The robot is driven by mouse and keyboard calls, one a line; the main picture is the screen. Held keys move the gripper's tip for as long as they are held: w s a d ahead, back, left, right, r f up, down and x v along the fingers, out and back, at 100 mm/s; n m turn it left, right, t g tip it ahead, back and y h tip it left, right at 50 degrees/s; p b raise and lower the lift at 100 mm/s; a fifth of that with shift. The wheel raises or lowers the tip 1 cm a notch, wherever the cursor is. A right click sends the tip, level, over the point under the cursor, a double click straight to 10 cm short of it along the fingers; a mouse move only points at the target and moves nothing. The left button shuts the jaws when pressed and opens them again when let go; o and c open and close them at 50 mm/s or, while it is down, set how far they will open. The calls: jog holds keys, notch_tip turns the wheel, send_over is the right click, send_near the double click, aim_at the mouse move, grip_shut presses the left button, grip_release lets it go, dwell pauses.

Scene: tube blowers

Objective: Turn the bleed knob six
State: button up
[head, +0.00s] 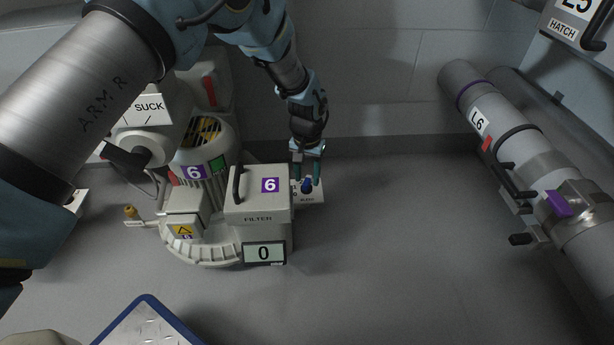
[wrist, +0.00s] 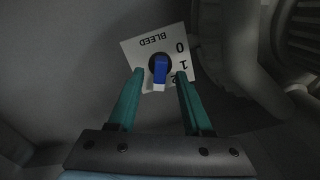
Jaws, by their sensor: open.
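The bleed knob (wrist: 160,68) is blue and stands on a white plate (wrist: 140,48) marked BLEED, with the numbers 0, 1 and 2 beside it. In the head view the knob (head: 307,185) sits at the right side of the blower's filter box (head: 258,205), which bears a purple 6. My gripper (wrist: 156,74) is open, with its green fingers on either side of the knob. The fingers look apart from the knob in the wrist view. In the head view my gripper (head: 308,178) comes down from behind over the knob, partly covering the plate.
The blower motor (head: 203,150) stands left of the filter box, and a display (head: 264,253) reading 0 is on its front. A pipe marked L6 (head: 479,121) with levers runs along the right. The floor (head: 400,240) between is clear.

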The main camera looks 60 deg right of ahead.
aim_at(307, 180)
notch_tip(307, 180, up, 6)
jog(key=shift+r+p, duration=0.25)
jog(key=shift+p, duration=1)
